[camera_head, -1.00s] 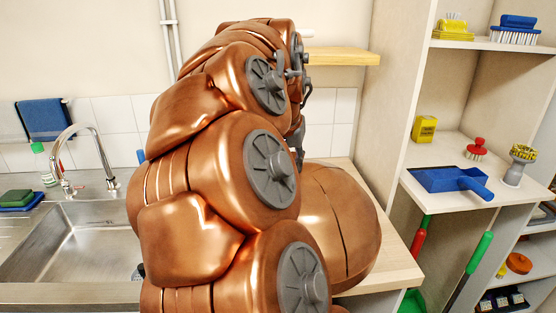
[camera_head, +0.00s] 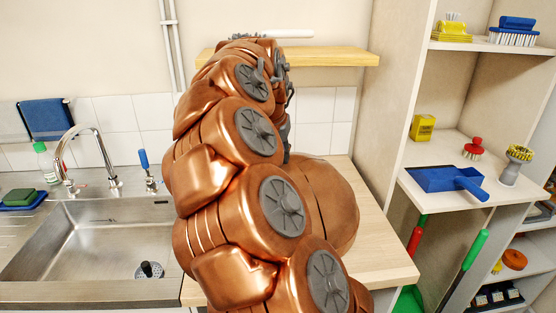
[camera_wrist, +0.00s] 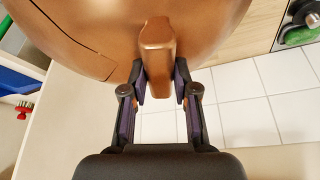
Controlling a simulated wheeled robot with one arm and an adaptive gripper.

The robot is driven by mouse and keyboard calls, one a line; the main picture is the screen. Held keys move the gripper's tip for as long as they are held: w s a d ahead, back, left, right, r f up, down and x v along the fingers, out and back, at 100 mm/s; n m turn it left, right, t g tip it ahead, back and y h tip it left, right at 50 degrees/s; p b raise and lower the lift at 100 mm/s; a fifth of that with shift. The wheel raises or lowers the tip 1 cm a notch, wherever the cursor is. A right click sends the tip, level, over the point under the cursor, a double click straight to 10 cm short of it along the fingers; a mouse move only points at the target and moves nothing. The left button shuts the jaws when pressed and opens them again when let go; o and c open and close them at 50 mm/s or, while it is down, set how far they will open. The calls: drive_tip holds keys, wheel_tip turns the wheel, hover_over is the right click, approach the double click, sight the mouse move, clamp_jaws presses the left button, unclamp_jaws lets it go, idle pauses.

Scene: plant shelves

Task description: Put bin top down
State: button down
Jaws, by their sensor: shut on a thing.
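The bin top is a large copper-coloured dome with a seam; in the head view it (camera_head: 325,200) shows to the right of my arm, over the wooden counter. My arm hides its left part. In the wrist view the bin top (camera_wrist: 85,20) fills the upper part, and its blunt handle sits between the fingers. My gripper (camera_wrist: 159,85) is shut on this handle. In the head view my gripper is mostly hidden behind my arm. I cannot tell whether the dome touches the counter.
The wooden counter (camera_head: 385,267) has bare room at the front right. A steel sink (camera_head: 95,240) lies to the left. A wooden wall shelf (camera_head: 335,58) is above the counter. At the right, a tall shelf unit holds a blue dustpan (camera_head: 447,180) and brushes.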

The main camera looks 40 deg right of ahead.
drive_tip(key=shift+f+p, duration=0.3)
drive_tip(key=shift+f, duration=0.9)
drive_tip(key=c, duration=0.9)
unclamp_jaws()
drive_tip(key=shift+f, duration=0.1)
drive_tip(key=b+v, duration=0.2)
drive_tip(key=v, duration=0.9)
drive_tip(key=shift+w, duration=0.1)
drive_tip(key=shift+a+r, duration=0.2)
drive_tip(key=shift+r, duration=0.35)
